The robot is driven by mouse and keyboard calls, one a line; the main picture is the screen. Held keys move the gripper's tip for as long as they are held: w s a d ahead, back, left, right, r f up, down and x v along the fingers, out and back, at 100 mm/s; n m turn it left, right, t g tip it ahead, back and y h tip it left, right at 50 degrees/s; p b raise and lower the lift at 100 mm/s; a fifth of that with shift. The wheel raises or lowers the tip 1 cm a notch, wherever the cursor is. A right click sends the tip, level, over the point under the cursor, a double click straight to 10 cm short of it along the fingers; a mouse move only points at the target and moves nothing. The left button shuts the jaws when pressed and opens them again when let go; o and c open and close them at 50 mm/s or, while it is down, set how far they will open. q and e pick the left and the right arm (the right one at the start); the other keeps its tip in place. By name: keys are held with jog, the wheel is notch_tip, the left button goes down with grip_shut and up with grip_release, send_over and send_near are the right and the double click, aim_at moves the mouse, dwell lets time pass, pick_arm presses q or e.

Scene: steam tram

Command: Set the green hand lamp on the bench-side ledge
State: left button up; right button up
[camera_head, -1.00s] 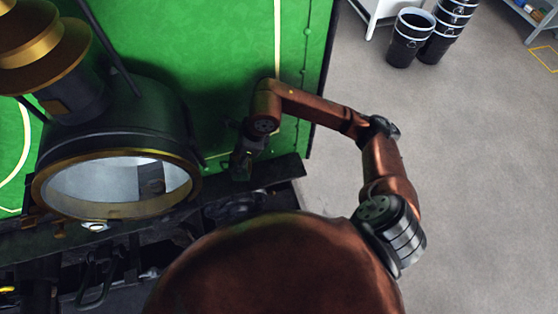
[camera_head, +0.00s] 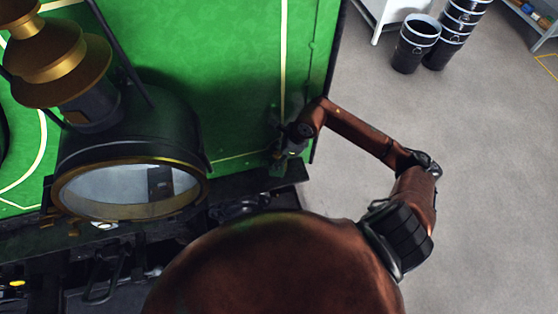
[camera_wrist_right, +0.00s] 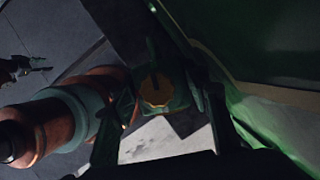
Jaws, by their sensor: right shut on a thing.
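My right gripper (camera_head: 283,160) is at the right end of the dark ledge (camera_head: 240,187), by the green tram side. In the right wrist view it is shut on the green hand lamp (camera_wrist_right: 158,90), which has a yellow round part facing the camera. In the head view the lamp is too dark and small to make out clearly, and I cannot tell whether it touches the ledge. The head view does not show my left gripper. A dark claw-like shape at the left edge of the right wrist view looks like my left gripper (camera_wrist_right: 30,68); its jaws are unclear.
The round brass-rimmed boiler front (camera_head: 130,190) stands left of the ledge, with a brass-topped chimney (camera_head: 62,62) above. The green panel (camera_head: 235,90) rises behind the ledge.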

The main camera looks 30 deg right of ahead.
jog(key=shift+d+f, duration=0.35)
jog(key=shift+f, duration=0.05)
notch_tip(320, 180, down, 3)
jog(key=shift+d+f+p, duration=0.1)
jog(key=shift+d+p, duration=0.05)
jog(key=shift+p, duration=0.15)
jog(key=shift+f, duration=0.15)
jog(key=o, duration=1.4)
jog(key=shift+c, duration=0.2)
